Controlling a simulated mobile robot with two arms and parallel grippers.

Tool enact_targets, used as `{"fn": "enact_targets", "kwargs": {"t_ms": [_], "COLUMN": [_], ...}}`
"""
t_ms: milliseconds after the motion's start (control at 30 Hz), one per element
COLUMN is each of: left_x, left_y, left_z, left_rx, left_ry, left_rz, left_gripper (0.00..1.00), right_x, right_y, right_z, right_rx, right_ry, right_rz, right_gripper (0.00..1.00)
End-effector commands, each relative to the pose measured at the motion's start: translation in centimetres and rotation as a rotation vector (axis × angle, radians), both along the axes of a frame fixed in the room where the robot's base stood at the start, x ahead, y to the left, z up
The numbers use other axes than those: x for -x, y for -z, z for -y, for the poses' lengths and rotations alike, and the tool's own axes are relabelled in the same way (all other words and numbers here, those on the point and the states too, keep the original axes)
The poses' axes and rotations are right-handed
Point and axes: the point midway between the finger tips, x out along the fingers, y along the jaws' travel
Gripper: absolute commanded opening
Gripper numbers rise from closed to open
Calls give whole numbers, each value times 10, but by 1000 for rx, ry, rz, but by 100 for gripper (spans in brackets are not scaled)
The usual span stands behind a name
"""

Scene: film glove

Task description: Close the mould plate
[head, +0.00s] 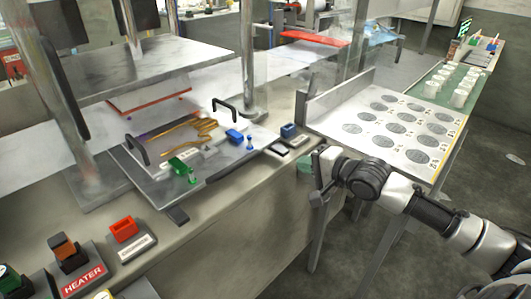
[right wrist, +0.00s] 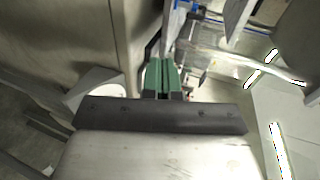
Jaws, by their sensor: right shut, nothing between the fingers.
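The mould plate (head: 222,167) is a grey metal plate with black handles, lying on the press bench under the raised upper platen (head: 150,66). Gold hand-shaped pieces (head: 190,132) lie on it. A green clamp (head: 178,165) and a blue clamp (head: 234,136) sit at its near and right edges. My right gripper (head: 305,165) is to the right of the plate, by the bench's front edge, apart from the plate. Its green fingers (right wrist: 163,76) are shut together and empty in the right wrist view. My left gripper is out of view.
A heater switch panel (head: 82,282) and a red button box (head: 124,229) stand at the bench's near left. A table with printed discs (head: 345,105) stands to the right, close to my arm. Metal columns (head: 254,60) rise beside the plate. White cups (head: 459,98) stand farther back.

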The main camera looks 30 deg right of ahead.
Motion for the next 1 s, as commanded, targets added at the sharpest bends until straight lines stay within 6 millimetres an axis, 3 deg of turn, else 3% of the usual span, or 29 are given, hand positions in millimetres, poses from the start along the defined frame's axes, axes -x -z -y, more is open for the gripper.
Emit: {"fn": "enact_targets", "kwargs": {"t_ms": [700,1000], "left_x": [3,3], "left_y": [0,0], "left_z": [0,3], "left_rx": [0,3], "left_ry": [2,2], "left_rz": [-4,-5], "left_gripper": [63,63], "right_x": [-99,-118], "right_y": [25,26], "right_z": [-37,-43], "right_rx": [0,1], "right_ry": [-2,-1], "right_rz": [3,2], "right_gripper": [0,0]}}
